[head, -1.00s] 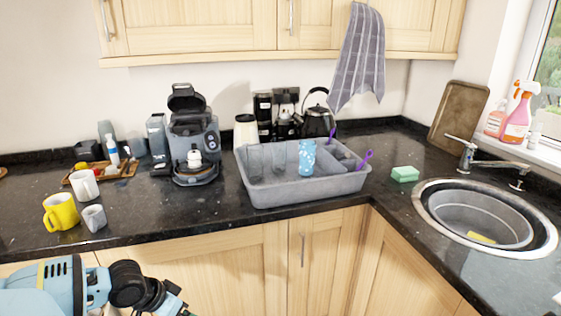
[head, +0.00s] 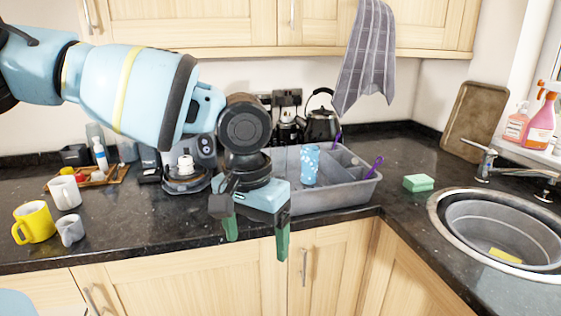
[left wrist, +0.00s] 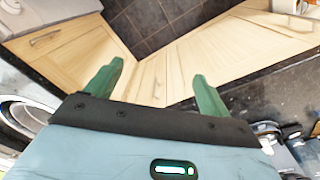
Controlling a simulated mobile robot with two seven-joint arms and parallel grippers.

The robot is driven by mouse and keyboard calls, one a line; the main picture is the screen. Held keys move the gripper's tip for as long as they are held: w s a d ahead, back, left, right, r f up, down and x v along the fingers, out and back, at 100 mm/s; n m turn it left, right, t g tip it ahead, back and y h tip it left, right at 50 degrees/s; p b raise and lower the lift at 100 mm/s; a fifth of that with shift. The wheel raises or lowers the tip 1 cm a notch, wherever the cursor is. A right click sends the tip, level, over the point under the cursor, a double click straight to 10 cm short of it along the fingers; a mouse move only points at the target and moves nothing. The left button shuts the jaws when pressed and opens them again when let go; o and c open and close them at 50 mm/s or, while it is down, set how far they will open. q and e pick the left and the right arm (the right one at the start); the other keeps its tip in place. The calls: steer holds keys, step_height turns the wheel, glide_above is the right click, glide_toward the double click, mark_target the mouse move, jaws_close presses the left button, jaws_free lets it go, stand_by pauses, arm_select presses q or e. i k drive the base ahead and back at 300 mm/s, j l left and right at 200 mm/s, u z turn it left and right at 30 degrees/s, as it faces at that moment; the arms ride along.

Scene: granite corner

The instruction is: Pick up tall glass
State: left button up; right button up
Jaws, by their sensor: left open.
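A grey dish tray (head: 335,196) sits on the dark counter near the corner. A tall light-blue patterned cup (head: 309,168) stands upright in it. Clear glasses seen earlier in the left part of the tray are now hidden behind my left arm and gripper. My left gripper (head: 257,246) is open and empty, its green fingers pointing down in front of the counter's front edge, left of the patterned cup. In the left wrist view its open fingers (left wrist: 156,78) show cupboard doors and floor beyond, with no glass between them. My right gripper is not in view.
A yellow mug (head: 35,223), a white mug (head: 65,193) and a grey mug (head: 70,230) stand at the counter's left. A black kettle (head: 322,124) is behind the tray. A green sponge (head: 418,183) and the sink (head: 500,235) are on the right.

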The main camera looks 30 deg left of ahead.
mark_target(278, 150)
steer(key=i+j, duration=1.35)
steer(key=i, duration=0.15)
